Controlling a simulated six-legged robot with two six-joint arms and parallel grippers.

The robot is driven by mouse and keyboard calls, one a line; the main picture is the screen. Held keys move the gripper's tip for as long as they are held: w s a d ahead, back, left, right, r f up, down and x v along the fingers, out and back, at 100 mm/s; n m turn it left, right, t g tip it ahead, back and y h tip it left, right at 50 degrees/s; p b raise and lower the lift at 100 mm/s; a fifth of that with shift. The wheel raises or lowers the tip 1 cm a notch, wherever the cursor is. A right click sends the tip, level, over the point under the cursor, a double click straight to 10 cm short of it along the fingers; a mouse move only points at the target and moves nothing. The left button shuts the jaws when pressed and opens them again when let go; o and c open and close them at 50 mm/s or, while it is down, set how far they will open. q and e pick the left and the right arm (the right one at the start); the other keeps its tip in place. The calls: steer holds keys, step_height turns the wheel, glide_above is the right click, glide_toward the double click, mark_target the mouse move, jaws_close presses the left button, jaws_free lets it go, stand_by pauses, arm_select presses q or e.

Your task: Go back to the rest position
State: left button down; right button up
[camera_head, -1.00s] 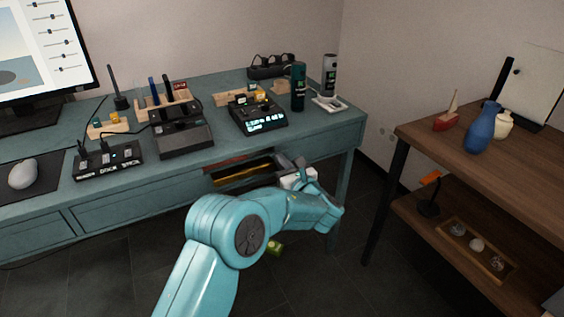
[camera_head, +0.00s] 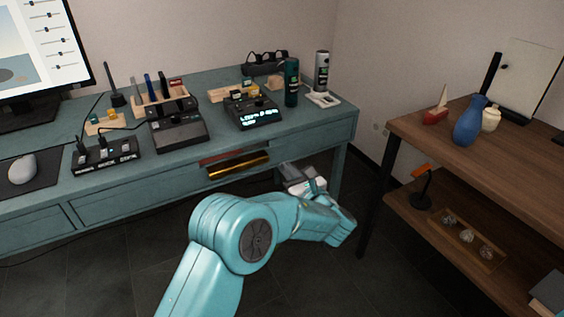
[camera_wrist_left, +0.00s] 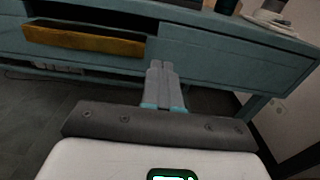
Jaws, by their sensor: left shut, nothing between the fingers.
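My left gripper (camera_head: 314,184) is in front of the teal desk (camera_head: 130,186), below its top and right of the open drawer (camera_head: 238,166). In the left wrist view the gripper's fingers (camera_wrist_left: 163,84) are together with nothing between them, pointing at the desk front. The drawer, with its yellow-brown front, also shows in the left wrist view (camera_wrist_left: 84,42), apart from the fingers. My right gripper is not in view.
The desk top holds a monitor, a mouse (camera_head: 22,168), black devices, wooden holders and two bottles (camera_head: 291,82). A brown shelf (camera_head: 425,128) at the right bears a blue vase (camera_head: 470,121). Dark floor lies between desk and shelf.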

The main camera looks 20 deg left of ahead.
arm_select(q)
steer(key=p+v, duration=0.1)
steer(key=v, duration=0.6)
steer(key=s+a+f+n+g+h, duration=0.25)
steer(key=s+f+g, duration=0.35)
steer(key=f, duration=0.5)
steer(key=s+a+f+n+g+h, duration=0.1)
steer(key=s+f+g+h, duration=0.25)
steer(key=s+f, duration=0.55)
steer(key=s+d+f+n+g+h, duration=0.1)
steer(key=s+d+f+n+h, duration=0.25)
steer(key=s+n, duration=0.35)
steer(key=s+d+f+n+h, duration=0.2)
steer(key=s+f+n+h, duration=0.25)
steer(key=n, duration=0.45)
steer(key=s+d+f+n+g+h, duration=0.1)
steer(key=s+d+f+n+h, duration=0.2)
steer(key=s+n, duration=0.5)
step_height(320, 180, up, 26)
steer(key=w+p, duration=0.1)
steer(key=p, duration=2.4)
steer(key=shift+w+a+h+p, duration=0.25)
steer(key=shift+a+h+p, duration=0.1)
steer(key=shift+h+p, duration=0.05)
steer(key=shift+n, duration=0.25)
